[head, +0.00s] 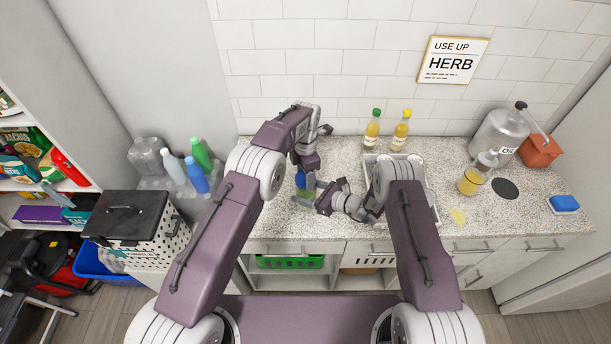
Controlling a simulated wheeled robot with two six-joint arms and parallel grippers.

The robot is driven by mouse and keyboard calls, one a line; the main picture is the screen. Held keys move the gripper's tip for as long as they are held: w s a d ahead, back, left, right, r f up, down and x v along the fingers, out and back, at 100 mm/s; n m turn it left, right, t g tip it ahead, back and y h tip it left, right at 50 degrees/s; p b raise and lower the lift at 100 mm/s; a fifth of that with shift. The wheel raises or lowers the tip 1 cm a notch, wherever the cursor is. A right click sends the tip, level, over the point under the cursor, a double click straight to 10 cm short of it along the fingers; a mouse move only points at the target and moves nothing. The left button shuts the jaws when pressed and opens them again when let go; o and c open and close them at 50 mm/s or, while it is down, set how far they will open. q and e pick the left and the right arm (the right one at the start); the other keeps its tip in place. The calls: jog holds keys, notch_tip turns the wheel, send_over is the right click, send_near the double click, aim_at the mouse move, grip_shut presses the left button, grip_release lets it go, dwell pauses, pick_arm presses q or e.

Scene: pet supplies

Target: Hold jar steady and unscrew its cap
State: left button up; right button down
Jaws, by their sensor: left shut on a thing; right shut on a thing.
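The jar (300,180) stands on the speckled counter left of centre, mostly hidden by my grippers; a small blue part shows between them. My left gripper (305,177) points down from above and is shut at the top of the jar, around the blue part, which looks like the cap. My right gripper (308,200) reaches in from the right, low and nearly level, and is shut on the jar lower down. Whether the cap has turned or lifted cannot be told at this size.
Two yellow bottles (371,131) (400,133) stand by the wall. A big metal oil can (497,137), a yellow-filled jar (470,182) and a blue sponge (565,203) are farther right.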

pick_arm(q)
jog(key=shift+r, duration=0.1)
notch_tip(320, 180, up, 4)
jog(key=shift+f, duration=0.1)
pick_arm(e)
jog(key=shift+c, duration=0.8)
grip_release()
jog(key=shift+d, duration=0.1)
pick_arm(q)
notch_tip(320, 180, down, 2)
jog(key=shift+b, duration=1.05)
pick_arm(e)
jog(key=v, duration=1.2)
